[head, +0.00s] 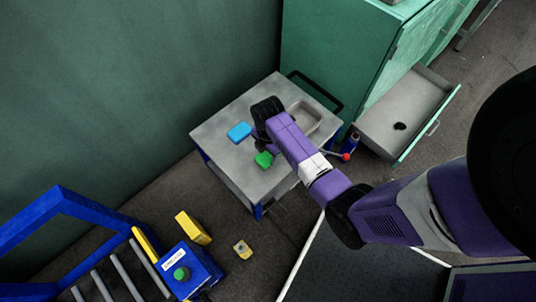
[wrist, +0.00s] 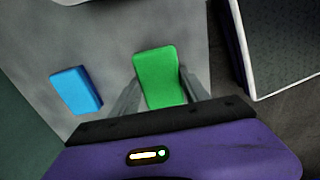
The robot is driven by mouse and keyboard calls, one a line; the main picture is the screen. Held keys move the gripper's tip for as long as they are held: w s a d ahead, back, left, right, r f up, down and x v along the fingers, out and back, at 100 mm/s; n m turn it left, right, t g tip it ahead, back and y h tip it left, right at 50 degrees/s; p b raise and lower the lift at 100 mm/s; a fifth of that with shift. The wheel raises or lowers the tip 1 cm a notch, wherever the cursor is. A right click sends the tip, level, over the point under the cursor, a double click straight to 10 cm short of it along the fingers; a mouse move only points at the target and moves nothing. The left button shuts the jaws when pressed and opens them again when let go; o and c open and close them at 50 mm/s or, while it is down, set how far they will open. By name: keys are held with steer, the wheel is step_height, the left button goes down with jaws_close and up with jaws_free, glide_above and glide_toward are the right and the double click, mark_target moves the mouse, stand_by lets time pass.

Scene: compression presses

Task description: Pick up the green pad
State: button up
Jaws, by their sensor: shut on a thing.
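The green pad (head: 264,159) is a small flat rounded block over the grey table's front part. In the wrist view the green pad (wrist: 161,77) sits between the two fingers of my gripper (wrist: 162,88), which is shut on it. My gripper (head: 266,148) reaches down over the table in the head view, and its fingers are partly hidden there. I cannot tell whether the pad still touches the table top.
A blue pad (head: 239,131) lies on the grey table (head: 225,145), left of my gripper; it also shows in the wrist view (wrist: 76,90). A grey tray (head: 306,117) is at the table's right. An open drawer (head: 403,108) juts from the green cabinet (head: 335,55).

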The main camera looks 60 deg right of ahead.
mark_target(268, 154)
step_height(268, 154, up, 17)
steer(key=p, duration=0.3)
steer(key=shift+r, duration=0.2)
